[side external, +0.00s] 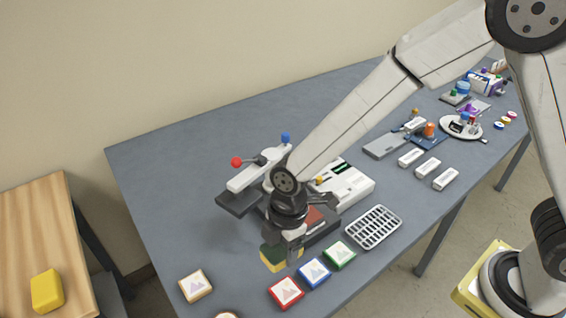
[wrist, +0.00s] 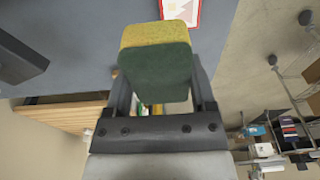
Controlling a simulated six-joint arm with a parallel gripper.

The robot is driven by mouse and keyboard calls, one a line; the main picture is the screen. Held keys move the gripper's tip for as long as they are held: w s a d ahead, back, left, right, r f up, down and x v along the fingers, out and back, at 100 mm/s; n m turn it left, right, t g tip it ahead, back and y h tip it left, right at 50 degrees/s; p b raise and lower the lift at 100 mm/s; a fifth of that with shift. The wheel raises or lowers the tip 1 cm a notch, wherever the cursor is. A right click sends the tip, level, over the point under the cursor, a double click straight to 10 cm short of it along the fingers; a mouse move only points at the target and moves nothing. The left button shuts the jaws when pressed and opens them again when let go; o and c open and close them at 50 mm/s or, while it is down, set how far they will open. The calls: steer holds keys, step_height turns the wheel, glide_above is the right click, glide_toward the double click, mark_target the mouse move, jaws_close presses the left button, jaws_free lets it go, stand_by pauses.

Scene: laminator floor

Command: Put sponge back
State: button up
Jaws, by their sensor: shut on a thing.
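A two-layer sponge, yellow and dark green, is between the fingers of my gripper (side external: 288,246). In the side view the sponge (side external: 271,258) shows just left of the fingers, over the front part of the grey table (side external: 170,170); I cannot tell its exact height above the top. In the wrist view the sponge (wrist: 156,70) fills the space between the two fingers of my gripper (wrist: 162,88), green face toward the camera and yellow edge at the top. The fingers hide part of it in the side view.
Picture tiles with red (side external: 286,292), blue (side external: 314,271), green (side external: 340,254) and tan (side external: 195,286) frames lie near the front edge. A wire rack (side external: 373,227) lies to the right. A press with a red knob (side external: 237,162) stands behind. A yellow block (side external: 47,291) sits on a wooden table.

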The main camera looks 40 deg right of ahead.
glide_above(250, 269)
steer(key=f, duration=0.6)
steer(key=shift+s+d+f, duration=0.2)
steer(key=shift+d+f, duration=0.1)
steer(key=shift+w+a+f, duration=0.15)
steer(key=shift+w+f, duration=0.05)
steer(key=shift+f, duration=1.65)
steer(key=shift+f, duration=0.15)
steer(key=o, duration=1)
steer(key=shift+o, duration=0.2)
steer(key=shift+r, duration=0.2)
step_height(250, 269, up, 12)
steer(key=d, duration=0.1)
steer(key=shift+d, duration=0.25)
